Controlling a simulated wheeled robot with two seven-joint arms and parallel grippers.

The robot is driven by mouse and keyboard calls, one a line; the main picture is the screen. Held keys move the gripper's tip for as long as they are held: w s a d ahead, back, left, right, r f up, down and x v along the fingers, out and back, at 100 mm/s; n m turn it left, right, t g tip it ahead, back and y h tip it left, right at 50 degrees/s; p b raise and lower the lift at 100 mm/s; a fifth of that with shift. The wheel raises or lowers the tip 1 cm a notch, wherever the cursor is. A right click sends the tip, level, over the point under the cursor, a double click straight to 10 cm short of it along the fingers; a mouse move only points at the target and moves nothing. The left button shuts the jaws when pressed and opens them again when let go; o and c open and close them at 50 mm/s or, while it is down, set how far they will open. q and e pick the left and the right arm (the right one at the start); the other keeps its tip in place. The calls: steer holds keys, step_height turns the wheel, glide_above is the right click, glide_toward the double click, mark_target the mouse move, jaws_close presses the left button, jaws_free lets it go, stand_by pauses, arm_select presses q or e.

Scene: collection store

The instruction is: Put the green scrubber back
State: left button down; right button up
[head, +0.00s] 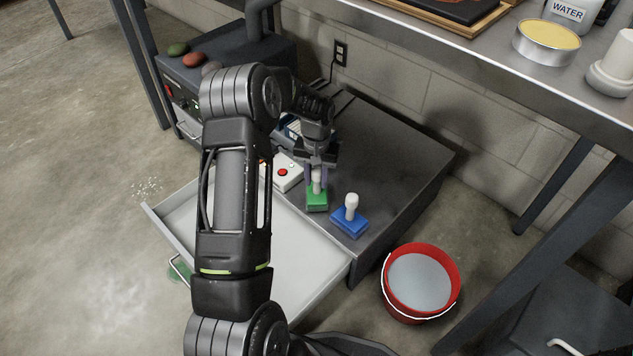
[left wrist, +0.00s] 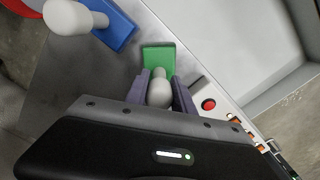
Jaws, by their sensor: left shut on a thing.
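The green scrubber (head: 317,201) has a green block and a white knob handle. It is upright at the dark cabinet top, beside the blue scrubber (head: 351,217). My left gripper (head: 317,174) is shut on the white handle from above. In the left wrist view the green scrubber (left wrist: 158,58) sits with its handle between the fingers of my left gripper (left wrist: 160,92). The blue scrubber also shows there (left wrist: 115,28). I cannot tell whether the green block touches the cabinet top. My right gripper is not in view.
An open, empty-looking drawer (head: 300,262) juts from the cabinet (head: 390,150). A white box with a red button (head: 288,178) is left of the scrubber. A red bucket (head: 421,312) of greyish liquid stands on the floor at right. A metal workbench (head: 470,62) overhangs behind.

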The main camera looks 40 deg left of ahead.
arm_select(q)
steer(key=shift+f, duration=0.2)
steer(key=shift+f, duration=0.15)
steer(key=c, duration=1.1)
jaws_free()
step_height(320, 180, up, 12)
steer(key=p, duration=0.4)
steer(key=shift+r, duration=0.2)
